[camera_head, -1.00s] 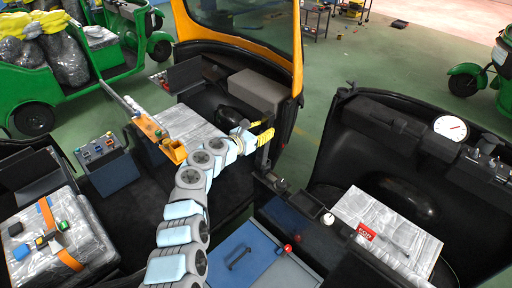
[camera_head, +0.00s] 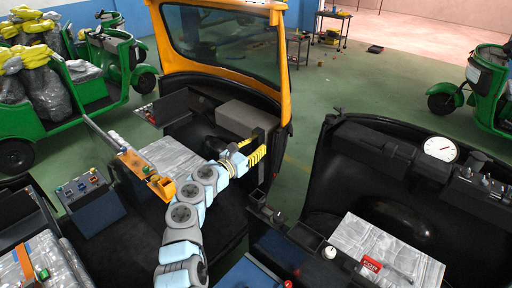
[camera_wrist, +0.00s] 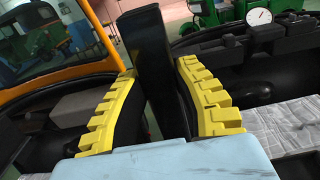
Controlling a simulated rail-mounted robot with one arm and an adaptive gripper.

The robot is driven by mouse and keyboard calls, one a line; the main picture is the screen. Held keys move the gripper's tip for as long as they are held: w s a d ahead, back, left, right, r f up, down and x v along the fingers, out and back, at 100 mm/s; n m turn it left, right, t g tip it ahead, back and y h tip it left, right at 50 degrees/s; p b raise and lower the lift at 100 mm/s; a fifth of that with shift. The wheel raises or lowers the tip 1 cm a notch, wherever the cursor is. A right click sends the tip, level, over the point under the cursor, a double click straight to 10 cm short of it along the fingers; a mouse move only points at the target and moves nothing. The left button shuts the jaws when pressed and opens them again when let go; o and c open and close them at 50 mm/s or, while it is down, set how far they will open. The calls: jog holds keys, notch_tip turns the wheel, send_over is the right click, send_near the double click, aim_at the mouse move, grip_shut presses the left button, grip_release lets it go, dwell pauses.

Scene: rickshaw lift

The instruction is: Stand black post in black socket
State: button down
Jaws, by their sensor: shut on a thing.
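My gripper (camera_head: 252,152) has yellow-and-black ridged fingers and is at the middle of the head view. In the wrist view the two yellow fingers (camera_wrist: 158,95) are closed on both sides of a tall black post (camera_wrist: 154,60). The post stands roughly upright between them, and its lower end is hidden by my wrist. In the head view the post (camera_head: 262,172) is a dark narrow shape beside the fingers, above the dark console. I cannot clearly make out the black socket; small dark fittings (camera_head: 278,218) sit on the console below the gripper.
An orange-framed windscreen (camera_head: 285,90) rises behind my gripper. A dark cab with a white dial (camera_head: 440,148) is at right. An orange bracket (camera_head: 160,187) on a rail is just left of my arm. A white knob (camera_head: 329,252) stands on the console.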

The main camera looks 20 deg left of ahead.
aim_at(255, 174)
notch_tip(255, 174, down, 6)
jog(key=b, duration=0.3)
jog(key=shift+r+b, duration=0.2)
jog(key=shift+b, duration=0.1)
jog(key=shift+r+p, duration=0.1)
jog(key=shift+p, duration=0.2)
dwell(0.5)
jog(key=shift+a+f, duration=0.1)
jog(key=shift+f, duration=0.1)
dwell(1.0)
jog(key=shift+f+b, duration=2)
jog(key=shift+f, duration=1.2)
dwell(1.9)
